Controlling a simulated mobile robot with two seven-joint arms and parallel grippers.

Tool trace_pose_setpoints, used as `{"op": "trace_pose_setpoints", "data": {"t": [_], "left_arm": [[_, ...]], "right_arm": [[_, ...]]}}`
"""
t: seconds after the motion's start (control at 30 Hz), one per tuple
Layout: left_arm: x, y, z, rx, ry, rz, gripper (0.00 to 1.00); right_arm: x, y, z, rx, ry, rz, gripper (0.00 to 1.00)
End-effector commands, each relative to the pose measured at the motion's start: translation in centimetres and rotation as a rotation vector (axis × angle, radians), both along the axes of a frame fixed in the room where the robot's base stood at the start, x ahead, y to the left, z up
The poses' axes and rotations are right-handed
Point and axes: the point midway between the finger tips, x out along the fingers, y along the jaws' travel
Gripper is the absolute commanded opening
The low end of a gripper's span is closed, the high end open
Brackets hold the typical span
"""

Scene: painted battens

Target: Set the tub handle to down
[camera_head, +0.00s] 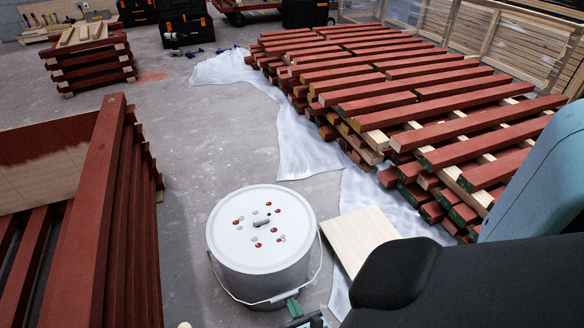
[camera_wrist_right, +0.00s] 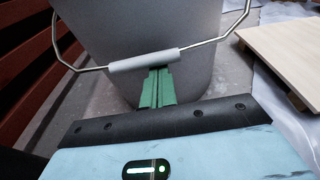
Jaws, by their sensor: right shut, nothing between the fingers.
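The tub (camera_head: 250,262) is a pale grey bucket with a white lid (camera_head: 235,205) on the concrete floor. Its wire handle (camera_head: 318,262) hangs low around the near side, below the lid's rim. In the right wrist view the handle's pale grip (camera_wrist_right: 143,61) crosses in front of the tub wall (camera_wrist_right: 135,30). My right gripper (camera_head: 292,304) is shut, its green fingers (camera_wrist_right: 157,72) close together with nothing between them. The fingertips are at the grip and seem to touch it; exact contact is unclear. My left gripper is not in view.
Red dots and a small knob mark the lid. A pale board (camera_head: 358,238) lies right of the tub. Red-painted battens (camera_head: 400,100) are stacked behind right over white sheeting (camera_head: 300,140); more red timber (camera_head: 95,220) stands close left. Bare floor (camera_head: 200,150) lies behind the tub.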

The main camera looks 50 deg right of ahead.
Motion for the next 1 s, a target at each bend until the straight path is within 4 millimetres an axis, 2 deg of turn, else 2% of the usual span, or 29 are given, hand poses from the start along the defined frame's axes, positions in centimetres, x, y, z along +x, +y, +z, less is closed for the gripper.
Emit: {"op": "trace_pose_setpoints", "data": {"t": [0.37, 0.57, 0.8, 1.0], "left_arm": [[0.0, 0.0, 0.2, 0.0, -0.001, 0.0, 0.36], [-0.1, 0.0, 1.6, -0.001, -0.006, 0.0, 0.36], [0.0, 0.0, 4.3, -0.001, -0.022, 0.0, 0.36], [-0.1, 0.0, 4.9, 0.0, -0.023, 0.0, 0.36]], "right_arm": [[-0.1, 0.0, 0.1, 0.002, 0.006, 0.0, 0.0], [-0.4, 0.2, 0.9, 0.02, 0.037, -0.001, 0.0], [-0.9, 0.6, 3.1, 0.049, 0.077, 0.0, 0.0], [-1.2, 0.7, 3.7, 0.049, 0.078, 0.0, 0.0]]}}
